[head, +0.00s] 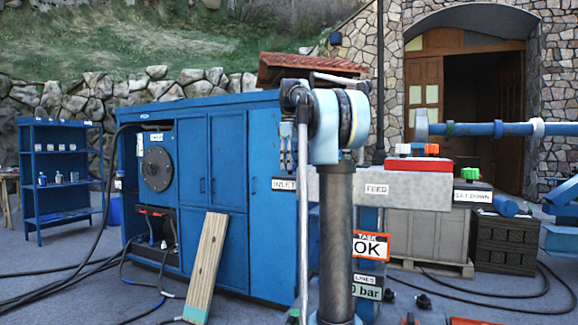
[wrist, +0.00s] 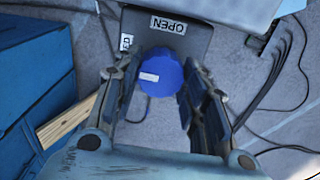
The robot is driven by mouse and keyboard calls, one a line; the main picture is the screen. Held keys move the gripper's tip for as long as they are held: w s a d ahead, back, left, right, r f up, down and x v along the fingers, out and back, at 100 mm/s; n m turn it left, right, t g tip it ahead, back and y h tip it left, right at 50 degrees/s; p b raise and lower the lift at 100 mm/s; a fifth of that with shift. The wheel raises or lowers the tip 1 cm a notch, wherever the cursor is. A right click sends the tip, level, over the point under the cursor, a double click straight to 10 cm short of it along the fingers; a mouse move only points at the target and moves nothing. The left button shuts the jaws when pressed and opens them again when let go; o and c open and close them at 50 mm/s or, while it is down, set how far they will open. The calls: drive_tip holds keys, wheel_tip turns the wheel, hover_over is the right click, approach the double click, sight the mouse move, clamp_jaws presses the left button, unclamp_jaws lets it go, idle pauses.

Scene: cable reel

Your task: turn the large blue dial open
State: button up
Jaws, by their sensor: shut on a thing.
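The large blue dial (wrist: 161,74) shows in the wrist view, round and with a small pale label on its face. It sits in front of a dark grey plate (wrist: 137,22). An upside-down OPEN label (wrist: 168,25) is on the plate beyond the dial. A second small label, partly hidden, is left of it. My gripper (wrist: 160,68) has one finger on each side of the dial and is shut on it. In the head view I cannot make out the dial; my arm stands in front of that area.
A blue cabinet (head: 225,160) stands left in the head view, with a wooden plank (head: 206,265) leaning on it. A grey FEED beam (head: 400,187) runs right of my arm. A sign (head: 368,246) reads TASK OK. Cables (wrist: 290,75) lie on the ground.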

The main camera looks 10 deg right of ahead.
drive_tip(key=m, duration=0.9)
drive_tip(key=shift+d+m, duration=0.1)
drive_tip(key=shift+m, duration=0.2)
drive_tip(key=m, duration=0.4)
drive_tip(key=shift+m, duration=2)
drive_tip(key=o, duration=1.1)
drive_tip(key=shift+c, duration=0.2)
